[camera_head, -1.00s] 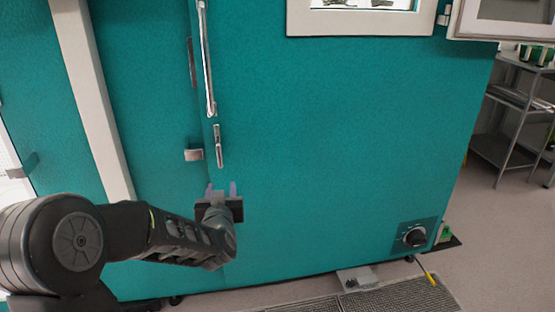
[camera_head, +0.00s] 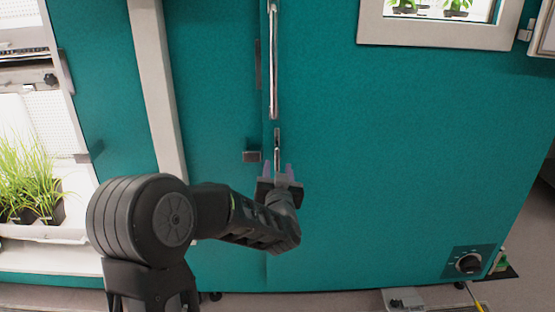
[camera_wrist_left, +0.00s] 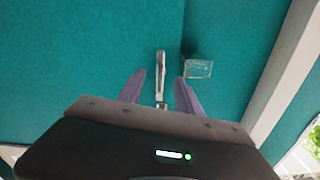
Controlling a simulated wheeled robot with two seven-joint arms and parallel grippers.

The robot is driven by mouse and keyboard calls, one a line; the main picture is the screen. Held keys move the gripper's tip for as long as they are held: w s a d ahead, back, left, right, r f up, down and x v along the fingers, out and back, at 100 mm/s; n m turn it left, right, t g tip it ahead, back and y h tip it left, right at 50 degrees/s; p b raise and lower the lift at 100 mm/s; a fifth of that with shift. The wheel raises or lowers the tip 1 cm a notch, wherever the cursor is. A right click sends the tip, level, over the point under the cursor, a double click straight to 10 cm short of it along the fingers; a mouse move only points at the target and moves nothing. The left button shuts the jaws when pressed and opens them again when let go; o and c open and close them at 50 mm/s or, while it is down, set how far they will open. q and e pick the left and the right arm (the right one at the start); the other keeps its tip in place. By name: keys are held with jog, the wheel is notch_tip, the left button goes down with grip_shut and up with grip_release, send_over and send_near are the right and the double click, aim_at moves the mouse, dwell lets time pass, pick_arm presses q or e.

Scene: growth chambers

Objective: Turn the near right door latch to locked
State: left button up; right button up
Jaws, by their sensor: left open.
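The door latch (camera_head: 277,143) is a narrow metal lever on the teal door (camera_head: 370,150), pointing straight down below the long bar handle (camera_head: 273,65). A small metal block (camera_head: 251,156) sits just left of it. My left gripper (camera_head: 278,170) is open at the latch's lower end. In the left wrist view, the latch (camera_wrist_left: 160,72) runs between the two purple fingers of the left gripper (camera_wrist_left: 159,82), with a gap on each side. The block (camera_wrist_left: 198,69) lies just beyond the right fingertip. My right gripper is not in view.
A pale post (camera_head: 158,90) stands left of the door seam. Further left, an open chamber holds a white tray with grassy plants (camera_head: 35,180). A black dial (camera_head: 467,263) is low on the right. The teal panel right of the latch is clear.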

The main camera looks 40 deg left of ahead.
aim_at(277, 162)
pick_arm(q)
jog(key=x, duration=0.6)
jog(key=shift+a, duration=0.1)
grip_shut()
dwell(0.3)
dwell(1.0)
